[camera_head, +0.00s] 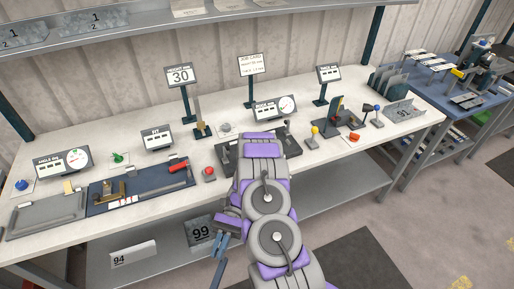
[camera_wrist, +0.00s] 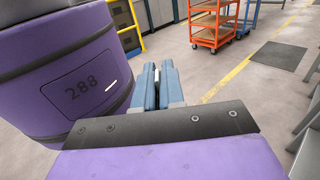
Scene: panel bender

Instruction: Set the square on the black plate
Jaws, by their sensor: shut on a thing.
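My gripper (camera_head: 219,245) hangs in front of the bench, below the worktop edge, with its blue fingers pointing down. In the wrist view the fingers (camera_wrist: 157,86) are closed around a thin piece with a pale edge and a dark part, mostly hidden between them. In the head view a thin dark blue strip (camera_head: 216,274) shows below the fingers; I take the held piece to be the square, though its full shape is not visible. The black plate (camera_head: 290,147) lies on the middle of the bench, partly hidden behind my arm. My gripper is apart from it.
On the bench, a navy board (camera_head: 150,187) with a red-handled clamp and a grey plate (camera_head: 45,215) lie left. A red button (camera_head: 208,173) sits beside the black plate. Small signs, dials and joysticks stand along the bench. In the wrist view, an orange cart (camera_wrist: 214,28) stands across open floor.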

